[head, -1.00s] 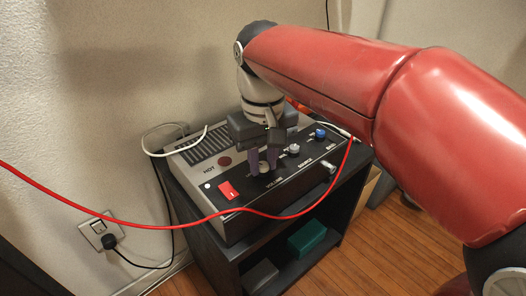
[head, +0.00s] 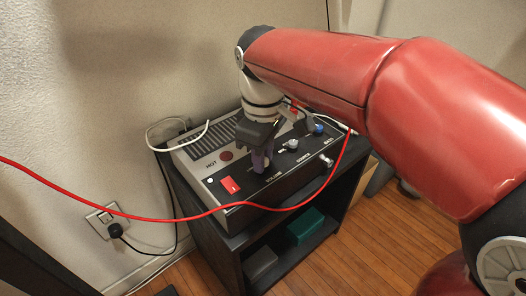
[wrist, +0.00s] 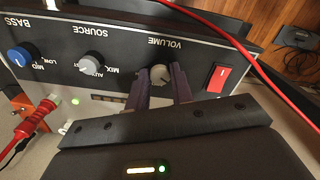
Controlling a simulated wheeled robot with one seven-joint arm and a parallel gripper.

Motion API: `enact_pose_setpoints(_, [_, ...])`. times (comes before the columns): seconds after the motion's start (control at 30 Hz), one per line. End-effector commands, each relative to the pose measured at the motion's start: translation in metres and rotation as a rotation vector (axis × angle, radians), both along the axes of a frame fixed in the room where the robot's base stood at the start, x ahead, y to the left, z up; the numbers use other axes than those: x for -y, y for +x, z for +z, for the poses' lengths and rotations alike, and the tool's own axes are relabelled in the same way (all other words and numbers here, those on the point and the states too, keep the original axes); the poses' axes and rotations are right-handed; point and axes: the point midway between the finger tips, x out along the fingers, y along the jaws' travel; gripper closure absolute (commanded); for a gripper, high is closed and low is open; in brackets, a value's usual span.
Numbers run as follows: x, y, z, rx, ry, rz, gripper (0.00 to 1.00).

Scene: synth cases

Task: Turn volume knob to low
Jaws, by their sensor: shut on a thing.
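The volume knob (wrist: 160,75) is a small light grey knob on the black front panel of the amplifier box (head: 210,160). My gripper (wrist: 161,80) has its two purple fingers on either side of this knob, shut on it. In the head view my gripper (head: 262,163) reaches down onto the panel from above, and its fingers mostly hide the knob. The word VOLUME is printed beside the knob, upside down in the wrist view. I cannot make out the knob's pointer or its low mark.
A red rocker switch (wrist: 219,77) sits beside the volume knob. On its other side are the grey source knob (wrist: 95,63) and the blue bass knob (wrist: 20,56). A red cable (head: 180,219) hangs across the box's front. The box stands on a dark shelf unit (head: 228,262) against the wall.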

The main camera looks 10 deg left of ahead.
Motion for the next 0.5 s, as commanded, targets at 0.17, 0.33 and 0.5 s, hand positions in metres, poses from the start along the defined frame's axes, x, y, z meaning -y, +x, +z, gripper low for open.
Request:
enact_pose_setpoints(0.17, [-0.0005, 0.0005, 0.0008, 0.003, 0.002, 0.013, 1.00])
enact_pose_setpoints(0.33, [-0.0005, 0.0005, 0.0008, 0.003, 0.002, 0.013, 1.00])
enact_pose_setpoints(0.5, [-0.0006, 0.0005, 0.0008, 0.003, 0.002, 0.013, 0.71])
